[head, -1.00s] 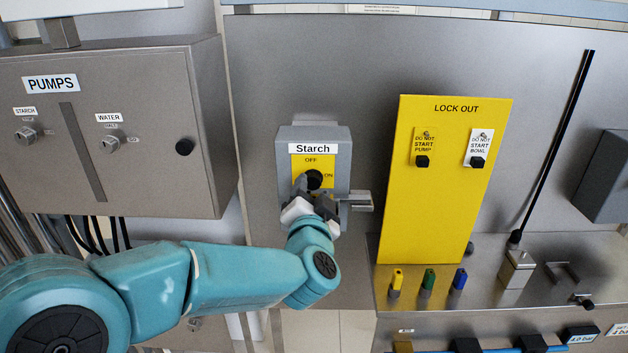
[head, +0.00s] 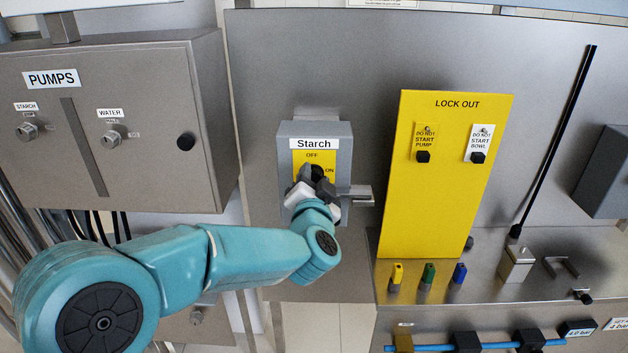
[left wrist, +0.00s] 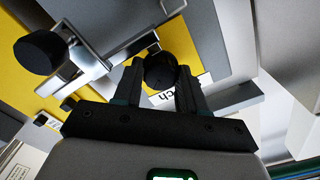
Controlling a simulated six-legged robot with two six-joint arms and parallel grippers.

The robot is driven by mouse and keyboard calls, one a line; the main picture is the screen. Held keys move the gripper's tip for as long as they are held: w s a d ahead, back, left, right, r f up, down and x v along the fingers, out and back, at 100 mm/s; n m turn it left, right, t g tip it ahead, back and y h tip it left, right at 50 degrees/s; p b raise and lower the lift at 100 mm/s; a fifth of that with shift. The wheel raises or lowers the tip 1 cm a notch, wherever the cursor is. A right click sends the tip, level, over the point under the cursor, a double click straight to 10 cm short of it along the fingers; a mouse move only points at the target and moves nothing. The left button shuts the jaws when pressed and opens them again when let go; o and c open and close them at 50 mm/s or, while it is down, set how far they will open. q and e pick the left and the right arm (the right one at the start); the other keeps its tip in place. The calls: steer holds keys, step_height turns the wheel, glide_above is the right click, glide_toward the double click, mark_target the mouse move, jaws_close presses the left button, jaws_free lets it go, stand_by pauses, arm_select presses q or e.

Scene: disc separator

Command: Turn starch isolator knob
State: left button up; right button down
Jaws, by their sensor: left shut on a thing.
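The starch isolator is a grey box (head: 344,150) with a white "Starch" label and a yellow plate (head: 313,156) marked OFF and ON. Its round black knob (head: 316,172) is partly hidden by my left gripper (head: 318,183). In the left wrist view the black knob (left wrist: 160,71) sits between the two dark fingers of my left gripper (left wrist: 158,82), which is shut on it. The knob's pointer direction cannot be made out. My right gripper is not in view.
A metal latch (head: 358,195) juts from the isolator's right side, close to my gripper. A yellow lock out board (head: 440,200) stands to the right. The PUMPS box (head: 150,75) stands to the left. Small coloured padlocks (head: 428,276) stand on the ledge.

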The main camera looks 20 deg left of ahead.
arm_select(q)
steer(key=n+b, duration=0.3)
steer(key=n, duration=0.2)
steer(key=shift+n, duration=0.4)
steer(key=shift+r+n+b, duration=0.1)
steer(key=shift+n+b, duration=1.05)
steer(key=shift+n, duration=1.15)
steer(key=o, duration=0.8)
steer(key=shift+s, duration=0.1)
